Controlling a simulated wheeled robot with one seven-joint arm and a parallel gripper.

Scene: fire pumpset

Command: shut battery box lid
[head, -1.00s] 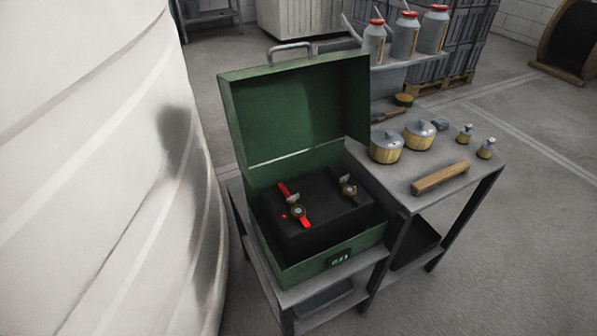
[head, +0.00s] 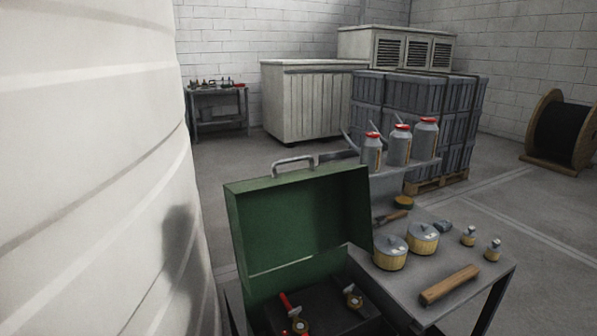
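The green battery box lid (head: 303,222) stands open and upright at the back of its box, with a grey handle (head: 293,164) on its top edge. Inside the box, the dark battery (head: 322,300) shows two terminal clamps, one with a red lever (head: 288,305) and one plain (head: 353,295). The front of the box is cut off by the lower picture edge. My gripper is not in view.
A large white ribbed tank (head: 90,170) fills the left side, close to the box. A grey bench (head: 410,292) right of the box holds two lidded pots (head: 390,253), a wooden block (head: 449,285) and small fittings. Red-capped bottles (head: 400,145) stand on a shelf behind.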

